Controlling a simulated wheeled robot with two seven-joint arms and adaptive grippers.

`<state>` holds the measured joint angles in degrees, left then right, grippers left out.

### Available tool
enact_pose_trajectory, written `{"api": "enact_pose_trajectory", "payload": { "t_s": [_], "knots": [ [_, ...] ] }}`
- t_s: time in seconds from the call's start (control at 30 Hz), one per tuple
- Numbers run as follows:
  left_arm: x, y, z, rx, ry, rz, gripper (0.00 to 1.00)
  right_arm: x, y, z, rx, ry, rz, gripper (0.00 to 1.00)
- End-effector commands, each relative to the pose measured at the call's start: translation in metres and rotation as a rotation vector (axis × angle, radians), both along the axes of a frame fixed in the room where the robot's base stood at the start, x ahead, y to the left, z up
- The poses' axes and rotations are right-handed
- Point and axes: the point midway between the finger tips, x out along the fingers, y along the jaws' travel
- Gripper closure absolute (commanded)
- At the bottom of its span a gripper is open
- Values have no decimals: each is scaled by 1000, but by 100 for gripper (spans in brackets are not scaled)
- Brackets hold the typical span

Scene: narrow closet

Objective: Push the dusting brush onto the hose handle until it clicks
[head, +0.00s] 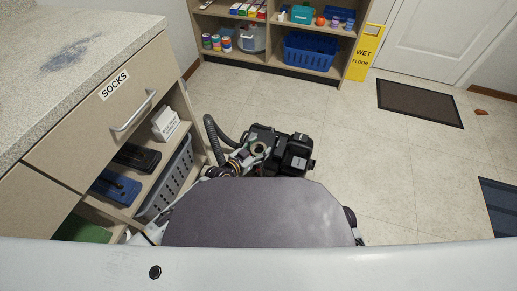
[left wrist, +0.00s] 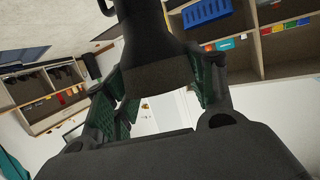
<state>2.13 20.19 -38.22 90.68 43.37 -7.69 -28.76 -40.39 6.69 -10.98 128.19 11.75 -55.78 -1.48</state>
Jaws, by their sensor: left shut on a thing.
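My left gripper (head: 292,152) is dark and blurs into other dark parts in the head view. In the left wrist view it (left wrist: 155,100) has its green-padded fingers on both sides of a black piece. This black piece (left wrist: 155,75) has a narrow neck and a wide, flared end. It looks like the dusting brush, but I cannot be sure. A grey ribbed hose (head: 211,133) curves beside my left arm in the head view. The hose handle cannot be told apart there. My right gripper is not in view.
A counter (head: 65,45) with a drawer marked SOCKS and open shelves stands close on the left. A grey basket (head: 172,178) is on its shelf. A shelf unit with a blue bin (head: 310,55) and a yellow wet-floor sign (head: 365,52) stand at the back.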

Motion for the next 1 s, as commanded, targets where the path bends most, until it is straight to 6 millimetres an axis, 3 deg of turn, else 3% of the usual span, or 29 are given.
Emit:
{"api": "enact_pose_trajectory", "payload": {
  "t_s": [1.0],
  "knots": [
    [1, -1, -12, -1, 0, 0, 69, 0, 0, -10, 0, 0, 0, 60]
  ]
}}
